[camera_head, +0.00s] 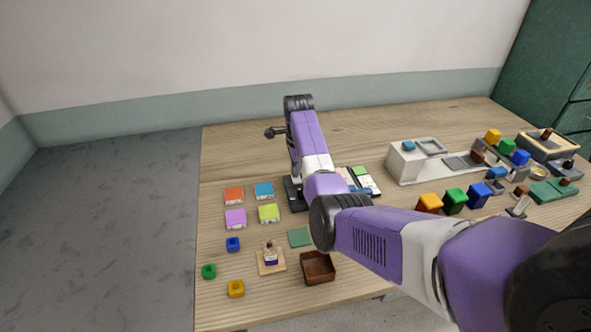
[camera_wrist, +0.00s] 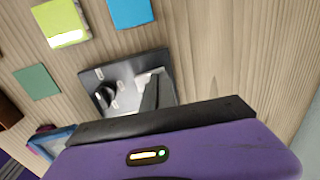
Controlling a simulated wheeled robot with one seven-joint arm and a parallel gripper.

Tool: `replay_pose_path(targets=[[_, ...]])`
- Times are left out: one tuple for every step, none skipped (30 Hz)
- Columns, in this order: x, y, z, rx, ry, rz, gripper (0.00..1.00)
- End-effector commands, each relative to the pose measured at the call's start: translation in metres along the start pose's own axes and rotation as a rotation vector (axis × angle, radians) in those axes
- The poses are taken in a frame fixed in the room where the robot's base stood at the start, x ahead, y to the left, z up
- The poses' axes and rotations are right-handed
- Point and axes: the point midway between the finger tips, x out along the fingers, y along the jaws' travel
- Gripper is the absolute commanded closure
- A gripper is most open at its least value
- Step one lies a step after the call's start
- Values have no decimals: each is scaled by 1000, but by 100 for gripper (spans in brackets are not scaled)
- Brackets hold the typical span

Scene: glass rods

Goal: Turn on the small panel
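The small panel is a dark plate (camera_wrist: 122,72) in the wrist view. It bears a round black knob (camera_wrist: 104,96) with small white labels and a pale switch-like part on its right. In the head view, only the panel's dark left edge (camera_head: 291,194) shows beside my arm. My gripper (camera_wrist: 157,84) is over the panel's right side, its grey fingers close together at the middle of the palm, with nothing seen between them. The fingers cover part of the pale piece. Whether they touch it, I cannot tell. In the head view my arm hides the fingers.
Left of the panel lie orange (camera_head: 234,195), blue (camera_head: 264,190), purple (camera_head: 235,218) and lime (camera_head: 269,213) blocks. A green square (camera_head: 300,237) and a brown box (camera_head: 318,277) are nearer. A white station (camera_head: 404,167) stands right. The table's back is clear.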

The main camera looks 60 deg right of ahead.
Motion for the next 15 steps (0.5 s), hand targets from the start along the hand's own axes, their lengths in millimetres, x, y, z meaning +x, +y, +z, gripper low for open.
replay_pose_path(targets=[[3, 4, 0, -1, 0, 8, 100], [3, 5, 0, -1, 0, 9, 100], [3, 6, 0, -2, 0, 10, 100], [2, 7, 1, -2, 0, 10, 100], [2, 8, 1, -2, 0, 11, 100], [2, 10, 1, -2, 0, 12, 100], [2, 11, 1, -2, 0, 13, 100], [2, 12, 1, -2, 0, 13, 100], [1, 13, 1, -2, 0, 13, 100], [1, 14, 1, -2, 0, 13, 100], [0, 15, 1, -2, 0, 13, 100], [0, 16, 1, -2, 0, 14, 100], [0, 17, 1, -2, 0, 14, 100], [0, 18, 1, -2, 0, 14, 100], [0, 18, 0, -2, 0, 14, 100]])
